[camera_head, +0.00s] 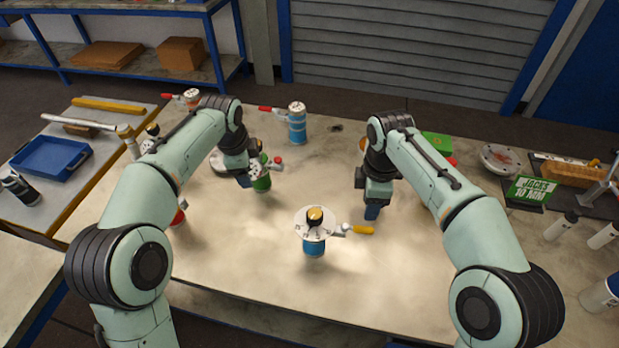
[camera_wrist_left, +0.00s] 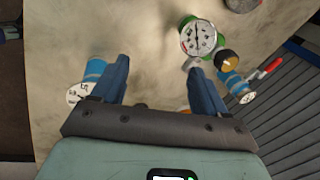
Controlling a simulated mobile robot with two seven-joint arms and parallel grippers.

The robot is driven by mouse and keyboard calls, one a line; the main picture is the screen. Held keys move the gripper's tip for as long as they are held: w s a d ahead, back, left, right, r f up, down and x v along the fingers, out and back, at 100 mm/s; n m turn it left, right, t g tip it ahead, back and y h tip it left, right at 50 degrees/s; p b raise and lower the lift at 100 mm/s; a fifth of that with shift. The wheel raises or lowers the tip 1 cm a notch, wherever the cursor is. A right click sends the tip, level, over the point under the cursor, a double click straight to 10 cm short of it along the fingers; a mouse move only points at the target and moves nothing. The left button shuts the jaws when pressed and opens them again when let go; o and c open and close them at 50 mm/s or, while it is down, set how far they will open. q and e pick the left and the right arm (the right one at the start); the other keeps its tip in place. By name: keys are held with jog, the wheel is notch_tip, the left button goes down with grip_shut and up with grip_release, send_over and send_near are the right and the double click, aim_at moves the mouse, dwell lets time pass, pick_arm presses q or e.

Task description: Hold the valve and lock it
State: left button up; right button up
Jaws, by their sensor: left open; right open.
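Several flanged vessels with valves stand on the table. A blue one (camera_head: 314,249) at the front centre has a white flange, a black and gold knob and a yellow-orange handle (camera_head: 361,230) pointing right. A green one (camera_head: 262,182) is partly hidden by my left gripper (camera_head: 244,180); a green vessel with a round white dial (camera_wrist_left: 198,38) shows in the left wrist view. A blue one with a red handle (camera_head: 297,124) stands at the back. My left gripper, also in the left wrist view (camera_wrist_left: 157,62), is open and empty. My right gripper (camera_head: 372,212) points down, empty, right of the front blue vessel, above its handle.
A blue tray (camera_head: 52,158) lies on the left side table. A green sign (camera_head: 531,190), white bottles (camera_head: 562,226) and a round plate (camera_head: 503,158) are at the right. The tabletop between the front blue vessel and the back one is clear.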

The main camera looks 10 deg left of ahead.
pick_arm(q)
jog(key=s+d+r+m+g, duration=0.15)
jog(key=d+m, duration=0.25)
jog(key=d, duration=0.6)
jog(key=m+g, duration=0.1)
jog(key=m, duration=0.3)
send_near(316, 214)
notch_tip(316, 214, down, 10)
jog(key=shift+w+a+f, duration=0.1)
jog(key=shift+w+f, duration=0.05)
jog(key=shift+f, duration=0.1)
grip_shut()
